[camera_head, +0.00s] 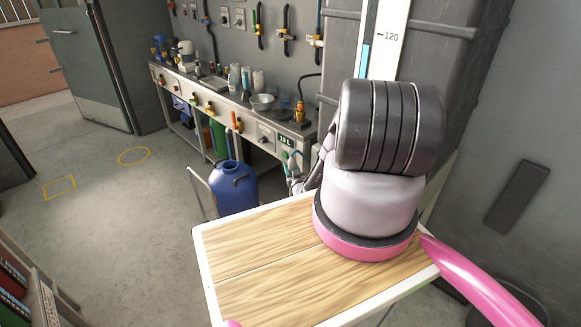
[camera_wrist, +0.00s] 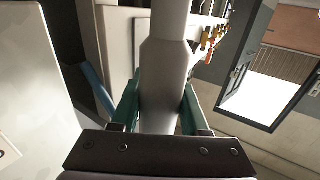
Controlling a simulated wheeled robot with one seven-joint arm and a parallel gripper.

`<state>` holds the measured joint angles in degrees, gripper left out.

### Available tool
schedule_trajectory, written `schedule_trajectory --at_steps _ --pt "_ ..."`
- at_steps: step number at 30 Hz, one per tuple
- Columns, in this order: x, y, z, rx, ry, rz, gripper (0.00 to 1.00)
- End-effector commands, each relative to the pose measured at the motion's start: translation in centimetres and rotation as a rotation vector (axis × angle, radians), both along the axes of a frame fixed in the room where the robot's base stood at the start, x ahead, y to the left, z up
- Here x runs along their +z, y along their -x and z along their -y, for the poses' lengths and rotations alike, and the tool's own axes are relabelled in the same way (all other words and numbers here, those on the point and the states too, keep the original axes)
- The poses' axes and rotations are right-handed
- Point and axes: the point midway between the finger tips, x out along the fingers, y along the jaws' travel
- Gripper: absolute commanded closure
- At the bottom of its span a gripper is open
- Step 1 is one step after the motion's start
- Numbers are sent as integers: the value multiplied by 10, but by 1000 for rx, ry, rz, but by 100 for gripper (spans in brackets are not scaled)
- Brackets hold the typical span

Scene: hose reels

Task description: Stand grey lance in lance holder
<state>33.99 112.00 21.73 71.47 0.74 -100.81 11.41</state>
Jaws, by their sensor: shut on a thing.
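In the wrist view, my gripper (camera_wrist: 160,106) has its teal fingers closed on both sides of a pale grey cylindrical shaft, the grey lance (camera_wrist: 165,65). The lance runs up out of the top of the picture, with a thinner part above a thicker body. Its lower end is hidden behind the dark gripper plate. In the head view, my arm covers most of the gripper and the lance. I cannot make out the lance holder for certain in either view.
A long steel bench (camera_head: 266,130) with bottles, bowls and fittings stands along the back wall. A blue drum (camera_head: 236,188) stands on the floor before it. A wood-topped surface (camera_head: 265,290) is below my arm. The floor (camera_head: 115,205) at left is largely clear.

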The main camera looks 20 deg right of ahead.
Motion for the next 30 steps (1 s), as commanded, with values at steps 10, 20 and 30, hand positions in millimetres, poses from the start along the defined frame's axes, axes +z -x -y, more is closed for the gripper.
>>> schedule_trajectory --at_steps 10,20,30 --pt "0 0 0 0 0 1 20" --pt "-1 17 -2 -1 -2 -3 20" --pt "-1 83 -14 -3 -3 -2 20"
